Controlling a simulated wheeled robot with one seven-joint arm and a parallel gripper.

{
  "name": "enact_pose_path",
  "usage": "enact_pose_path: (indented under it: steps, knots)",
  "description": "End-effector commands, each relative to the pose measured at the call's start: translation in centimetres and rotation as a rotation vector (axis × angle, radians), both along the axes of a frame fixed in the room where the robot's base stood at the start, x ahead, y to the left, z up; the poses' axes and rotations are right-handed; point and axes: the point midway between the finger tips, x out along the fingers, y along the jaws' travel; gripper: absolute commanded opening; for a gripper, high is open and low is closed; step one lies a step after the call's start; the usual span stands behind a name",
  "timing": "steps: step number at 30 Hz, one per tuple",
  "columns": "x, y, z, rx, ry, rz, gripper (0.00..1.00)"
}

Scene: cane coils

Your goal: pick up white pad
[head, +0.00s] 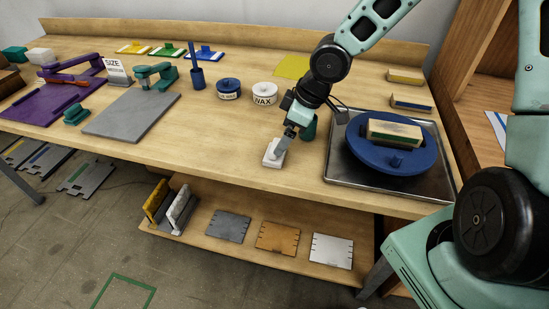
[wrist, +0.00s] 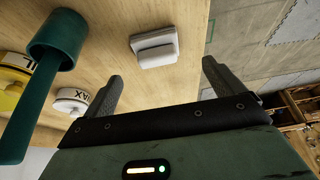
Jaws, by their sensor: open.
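The white pad (head: 272,155) lies on the wooden bench near its front edge, and it looks like a small block with a raised grip on top. In the wrist view the pad (wrist: 155,47) sits ahead of the fingertips, roughly between their lines. My gripper (head: 281,147) is above the pad and pointing down, and it hides part of the pad in the head view. In the wrist view my gripper (wrist: 161,80) has its two fingers wide apart with nothing between them. I cannot tell whether a fingertip touches the pad.
A dark green cup-like tool (head: 310,127) stands close behind my gripper. The white WAX jar (head: 265,93) is farther back. A metal tray (head: 341,184) with a blue round plate (head: 425,154) lies to the right. The bench left of the pad is clear up to a grey board (head: 130,115).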

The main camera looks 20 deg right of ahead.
Motion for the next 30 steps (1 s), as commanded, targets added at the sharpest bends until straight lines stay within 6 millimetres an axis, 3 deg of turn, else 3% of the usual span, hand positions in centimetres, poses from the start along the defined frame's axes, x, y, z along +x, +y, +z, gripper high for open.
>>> enact_pose_path:
  steps: [1, 10, 18, 28, 30]
  knots:
    - [0.2, 0.4, -1.1, 0.000, 0.001, 0.004, 0.94]
    - [0.8, 1.0, -3.0, 0.001, 0.001, 0.000, 0.94]
    - [2.0, 2.1, -6.5, -0.001, -0.001, 0.003, 0.94]
    - [2.3, 2.2, -7.0, -0.001, -0.001, -0.002, 0.94]
    - [2.3, 2.2, -7.0, -0.001, -0.001, -0.002, 0.77]
